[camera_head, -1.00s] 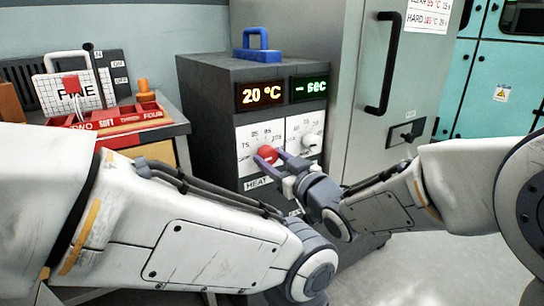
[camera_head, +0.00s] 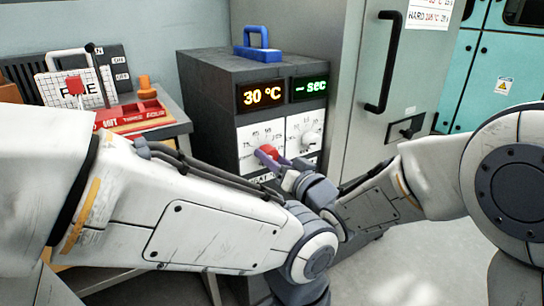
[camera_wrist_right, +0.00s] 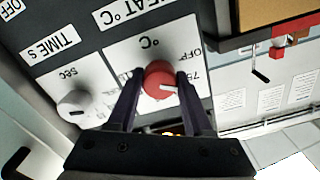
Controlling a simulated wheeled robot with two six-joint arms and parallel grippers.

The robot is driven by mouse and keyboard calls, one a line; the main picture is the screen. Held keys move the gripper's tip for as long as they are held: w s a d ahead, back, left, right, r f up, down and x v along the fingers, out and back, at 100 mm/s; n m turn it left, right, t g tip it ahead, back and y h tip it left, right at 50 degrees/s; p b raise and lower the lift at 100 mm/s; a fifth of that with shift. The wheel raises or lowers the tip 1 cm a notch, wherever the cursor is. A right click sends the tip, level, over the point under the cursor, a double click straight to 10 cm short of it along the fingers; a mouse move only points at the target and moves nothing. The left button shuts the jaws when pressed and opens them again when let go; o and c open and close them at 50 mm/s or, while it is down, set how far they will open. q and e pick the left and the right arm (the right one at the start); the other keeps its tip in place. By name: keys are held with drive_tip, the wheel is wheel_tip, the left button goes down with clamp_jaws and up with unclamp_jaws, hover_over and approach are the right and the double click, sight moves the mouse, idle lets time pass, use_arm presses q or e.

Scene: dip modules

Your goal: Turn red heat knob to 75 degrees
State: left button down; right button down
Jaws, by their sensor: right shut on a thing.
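The red heat knob (camera_head: 267,152) sits on the white dial panel at the front of the dark box-shaped unit (camera_head: 208,110). My right gripper (camera_head: 282,163) is shut on the red knob, with one finger on each side of it. In the right wrist view the knob (camera_wrist_right: 159,80) sits between the two dark fingers (camera_wrist_right: 155,85), its white pointer mark showing. The orange display (camera_head: 263,95) reads 30 °C. My left arm crosses the lower left of the head view, but its gripper cannot be made out.
A white time knob (camera_head: 311,139) is right of the red knob, under a green "- sec" display (camera_head: 310,88). A blue handle (camera_head: 257,45) tops the unit. A grey cabinet with a black handle (camera_head: 384,62) stands close on the right. A red tray (camera_head: 135,114) sits at left.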

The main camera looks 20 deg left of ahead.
idle(0.3)
drive_tip(key=shift+c, duration=1.5)
unclamp_jaws()
drive_tip(key=p+v, duration=0.1)
drive_tip(key=v, duration=0.9)
drive_tip(key=shift+d+p, duration=0.25)
drive_tip(key=shift+p, duration=0.05)
drive_tip(key=shift+s, duration=0.15)
